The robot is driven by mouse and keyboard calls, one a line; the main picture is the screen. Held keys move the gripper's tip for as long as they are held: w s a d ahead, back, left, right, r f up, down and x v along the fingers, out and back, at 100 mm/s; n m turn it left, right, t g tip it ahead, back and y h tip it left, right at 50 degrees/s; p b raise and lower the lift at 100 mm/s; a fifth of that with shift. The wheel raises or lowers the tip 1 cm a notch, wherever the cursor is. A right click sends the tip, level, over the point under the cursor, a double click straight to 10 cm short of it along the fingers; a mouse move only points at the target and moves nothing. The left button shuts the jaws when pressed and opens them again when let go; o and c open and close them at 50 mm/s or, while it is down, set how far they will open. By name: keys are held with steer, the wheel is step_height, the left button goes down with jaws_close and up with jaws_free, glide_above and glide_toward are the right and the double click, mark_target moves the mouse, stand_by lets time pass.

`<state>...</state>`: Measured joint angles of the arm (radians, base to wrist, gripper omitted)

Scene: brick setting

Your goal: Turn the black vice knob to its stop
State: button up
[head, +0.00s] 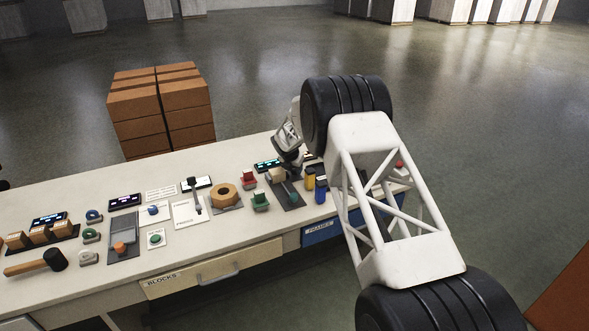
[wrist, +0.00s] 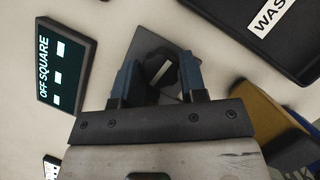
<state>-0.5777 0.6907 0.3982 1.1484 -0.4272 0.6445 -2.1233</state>
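The black vice knob (wrist: 160,71) with a pale line across its top shows in the wrist view, on a dark grey plate (wrist: 147,42). The pale line lies slanted. My gripper (wrist: 159,76) has its two blue fingers on either side of the knob, set apart, with what looks like a narrow gap to it. I see no clear contact. In the head view my gripper (head: 291,165) is low over the back of the bench, and the knob is hidden behind it and the arm.
A small display (wrist: 67,64) beside the knob reads "OFF SQUARE". A black tray (wrist: 275,35) with a partly cut-off label lies at upper right.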

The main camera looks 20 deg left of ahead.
steer(key=c, duration=0.3)
steer(key=shift+m, duration=0.5)
steer(key=m+h, duration=0.1)
steer(key=m, duration=0.1)
steer(key=m+h, duration=0.1)
steer(key=m, duration=0.1)
steer(key=shift+a+r+g, duration=0.1)
steer(key=shift+g, duration=0.2)
steer(key=m+g+h, duration=0.1)
steer(key=m, duration=0.3)
steer(key=shift+w+m, duration=0.1)
steer(key=shift+m, duration=0.3)
steer(key=shift+m+g+h, duration=0.3)
steer(key=shift+m+g, duration=0.5)
steer(key=shift+m, duration=1)
steer(key=o, duration=0.7)
steer(key=shift+c, duration=0.2)
